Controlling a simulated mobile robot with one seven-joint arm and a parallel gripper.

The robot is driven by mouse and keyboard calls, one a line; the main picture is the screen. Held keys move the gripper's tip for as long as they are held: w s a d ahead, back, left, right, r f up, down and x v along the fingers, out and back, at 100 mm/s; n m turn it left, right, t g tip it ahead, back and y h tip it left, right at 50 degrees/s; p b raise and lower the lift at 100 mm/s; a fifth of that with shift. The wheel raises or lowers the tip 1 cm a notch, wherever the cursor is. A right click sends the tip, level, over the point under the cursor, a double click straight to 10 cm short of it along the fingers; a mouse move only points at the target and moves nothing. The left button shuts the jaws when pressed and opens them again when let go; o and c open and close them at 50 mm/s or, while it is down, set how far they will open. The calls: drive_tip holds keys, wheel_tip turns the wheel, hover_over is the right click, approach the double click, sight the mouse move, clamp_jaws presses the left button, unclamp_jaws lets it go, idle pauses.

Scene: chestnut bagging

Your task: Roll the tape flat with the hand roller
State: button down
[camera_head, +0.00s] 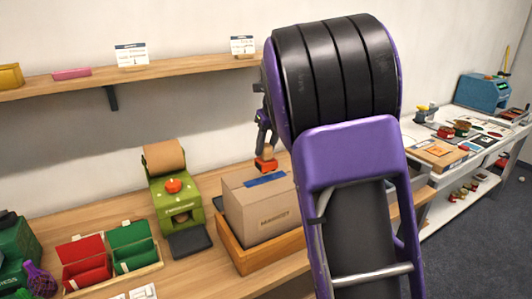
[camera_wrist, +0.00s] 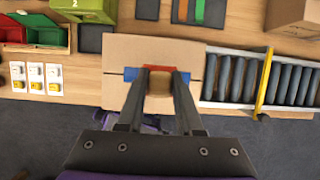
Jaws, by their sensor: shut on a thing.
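A closed cardboard box (camera_head: 262,208) sits in a shallow wooden tray (camera_head: 226,243) on the bench. A strip of blue tape (camera_head: 265,179) lies across its top; in the wrist view its two ends (camera_wrist: 130,74) show on either side of my fingers. The hand roller (camera_head: 266,164) has a red body and a tan wooden part. My gripper (camera_wrist: 159,88) is shut on the hand roller, just above the tape. Whether the roller touches the tape I cannot tell. My arm hides the right side of the box in the head view.
A green machine (camera_head: 180,207) with a brown roll on top stands left of the box. Red and green bins (camera_head: 84,262) are farther left. In the wrist view a roller conveyor (camera_wrist: 250,78) with a yellow bar adjoins the box's right side. A wall shelf (camera_head: 150,72) runs behind.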

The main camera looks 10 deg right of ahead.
drive_tip(key=shift+r, duration=2)
